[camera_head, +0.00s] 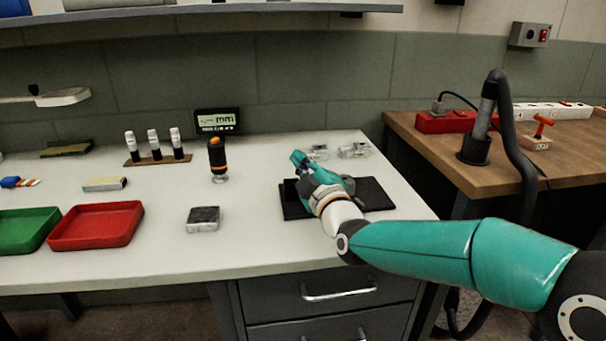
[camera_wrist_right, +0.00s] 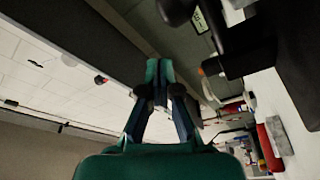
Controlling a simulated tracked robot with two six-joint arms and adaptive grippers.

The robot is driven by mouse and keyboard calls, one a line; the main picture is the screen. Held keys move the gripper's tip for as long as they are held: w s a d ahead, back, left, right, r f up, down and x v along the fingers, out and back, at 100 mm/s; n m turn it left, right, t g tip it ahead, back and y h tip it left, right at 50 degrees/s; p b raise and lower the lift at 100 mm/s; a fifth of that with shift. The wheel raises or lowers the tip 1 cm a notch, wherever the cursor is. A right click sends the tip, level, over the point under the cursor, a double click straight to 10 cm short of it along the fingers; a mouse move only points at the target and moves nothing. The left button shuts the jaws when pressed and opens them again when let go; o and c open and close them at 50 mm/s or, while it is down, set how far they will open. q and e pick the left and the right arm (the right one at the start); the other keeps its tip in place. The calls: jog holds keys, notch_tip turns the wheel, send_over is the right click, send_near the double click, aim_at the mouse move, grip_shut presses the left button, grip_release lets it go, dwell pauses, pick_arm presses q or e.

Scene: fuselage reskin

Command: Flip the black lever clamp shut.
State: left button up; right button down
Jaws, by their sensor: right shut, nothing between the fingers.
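My right gripper (camera_head: 299,158) reaches over a black base plate (camera_head: 375,195) on the white bench. Its fingers are shut and empty, and they also show in the wrist view (camera_wrist_right: 159,72). No lever clamp can be made out clearly in the head view, where my gripper and wrist cover the middle of the plate. In the wrist view, a dark blocky shape (camera_wrist_right: 250,48) and a rounded black knob (camera_wrist_right: 176,10) lie to the upper right of the fingertips, apart from them. They may belong to the clamp; its lever position cannot be told. My left gripper is not in view.
An orange-and-black tool (camera_head: 217,160) stands left of the plate, near a small display (camera_head: 217,121). A grey block (camera_head: 203,219) and a red tray (camera_head: 97,226) lie further left. Clear plastic glasses (camera_head: 354,151) lie behind. The bench front is clear.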

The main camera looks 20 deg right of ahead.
jog(key=shift+s+d+r, duration=0.1)
jog(key=shift+s+r, duration=0.05)
jog(key=shift+r, duration=0.1)
notch_tip(320, 180, up, 4)
jog(key=a+p, duration=0.1)
jog(key=p, duration=0.2)
jog(key=s+f+b, duration=0.1)
jog(key=s+f, duration=0.2)
jog(key=s, duration=0.6)
jog(key=shift+a, duration=0.3)
jog(key=shift+f, duration=0.15)
